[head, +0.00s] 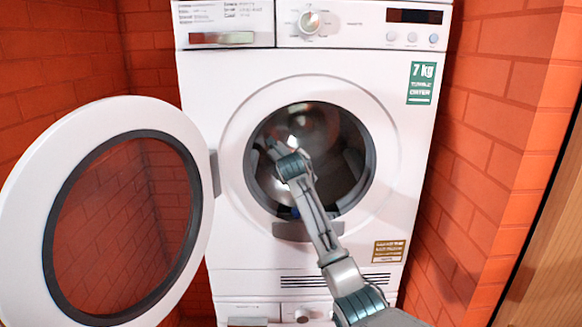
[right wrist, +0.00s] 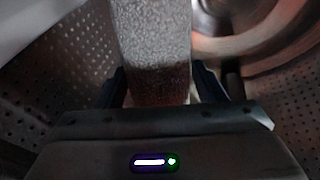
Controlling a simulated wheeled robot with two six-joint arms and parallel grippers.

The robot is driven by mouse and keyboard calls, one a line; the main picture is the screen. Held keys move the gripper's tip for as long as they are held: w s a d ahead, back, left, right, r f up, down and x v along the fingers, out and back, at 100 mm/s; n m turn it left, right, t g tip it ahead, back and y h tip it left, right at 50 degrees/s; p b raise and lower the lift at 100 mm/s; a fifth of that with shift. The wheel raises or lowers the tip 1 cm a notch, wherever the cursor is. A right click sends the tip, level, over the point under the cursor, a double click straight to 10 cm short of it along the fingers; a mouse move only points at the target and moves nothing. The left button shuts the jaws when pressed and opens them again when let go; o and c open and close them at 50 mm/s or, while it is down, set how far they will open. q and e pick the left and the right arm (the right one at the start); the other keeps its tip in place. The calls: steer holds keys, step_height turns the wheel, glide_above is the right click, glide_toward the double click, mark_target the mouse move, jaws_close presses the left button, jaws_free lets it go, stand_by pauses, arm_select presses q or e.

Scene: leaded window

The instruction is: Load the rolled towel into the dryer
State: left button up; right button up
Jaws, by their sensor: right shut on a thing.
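The white tumble dryer (head: 225,85) stands with its round door (head: 22,215) swung open to the left. My right arm reaches through the opening into the dark drum (head: 335,125). In the right wrist view my right gripper (right wrist: 160,88) is shut on the rolled towel (right wrist: 155,35), which looks pale, rough and reddish-brown lower down. Perforated drum wall shows on both sides of it. In the head view the towel and fingertips cannot be made out behind my wrist. My left gripper is not in view.
The drum opening's dark rim (head: 249,172) surrounds my forearm. Orange brick walls (head: 485,130) stand close on both sides. A wooden panel (head: 555,250) is at the far right. The dryer's control knob (head: 310,22) is above the opening.

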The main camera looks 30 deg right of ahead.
steer(key=o, duration=1.1)
steer(key=b+v, duration=0.4)
steer(key=v, duration=0.7)
steer(key=shift+d, duration=0.1)
